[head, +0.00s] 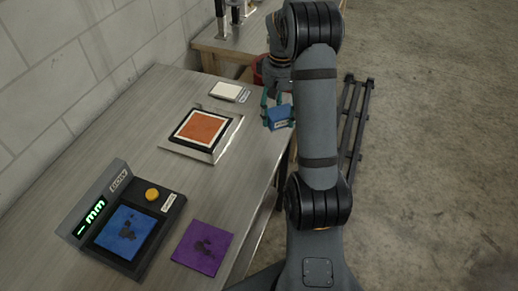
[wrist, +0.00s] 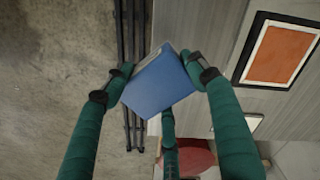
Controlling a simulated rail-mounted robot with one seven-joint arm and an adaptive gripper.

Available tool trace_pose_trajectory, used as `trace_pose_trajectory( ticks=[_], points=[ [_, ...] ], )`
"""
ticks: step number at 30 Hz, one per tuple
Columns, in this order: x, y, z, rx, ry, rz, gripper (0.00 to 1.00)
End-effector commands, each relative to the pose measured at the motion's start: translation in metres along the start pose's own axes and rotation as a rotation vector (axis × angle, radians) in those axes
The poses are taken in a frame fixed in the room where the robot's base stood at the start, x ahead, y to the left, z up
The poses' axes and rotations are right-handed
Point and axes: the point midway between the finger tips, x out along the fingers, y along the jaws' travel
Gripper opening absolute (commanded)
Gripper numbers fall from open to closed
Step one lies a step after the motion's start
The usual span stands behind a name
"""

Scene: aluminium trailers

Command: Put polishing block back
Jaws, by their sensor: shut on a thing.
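My gripper (head: 278,107) has green fingers and is shut on a blue block (head: 281,118), which I take to be the polishing block. It holds the block in the air by the table's right edge. In the wrist view the block (wrist: 160,85) sits tilted between the fingers of my gripper (wrist: 157,76), with a pale label strip along its upper left edge. A third finger shows below the block. The block's far side is hidden. No place marked for the block can be made out for certain.
On the table (head: 150,110) lie a framed orange pad (head: 200,129), a small white pad (head: 228,91), a purple cloth (head: 203,247) and a gauge reading "mm" (head: 115,225). A red round container (wrist: 196,160) is beyond the table end. A dark rack (head: 351,120) lies on the floor.

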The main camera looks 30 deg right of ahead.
Motion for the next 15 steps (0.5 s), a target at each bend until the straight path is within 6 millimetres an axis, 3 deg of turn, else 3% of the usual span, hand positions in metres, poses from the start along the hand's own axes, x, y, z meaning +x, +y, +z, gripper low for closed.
trace_pose_trajectory(
  ticks=[3, 6, 10, 15],
  points=[
    [0.008, 0.034, -0.004, 0.005, 0.005, 0.005, 0.29],
    [0.013, 0.044, -0.005, 0.002, 0.007, 0.008, 0.29],
    [0.024, 0.030, -0.009, -0.003, 0.006, 0.007, 0.29],
    [0.047, -0.010, -0.020, -0.005, 0.004, 0.008, 0.29]
  ],
)
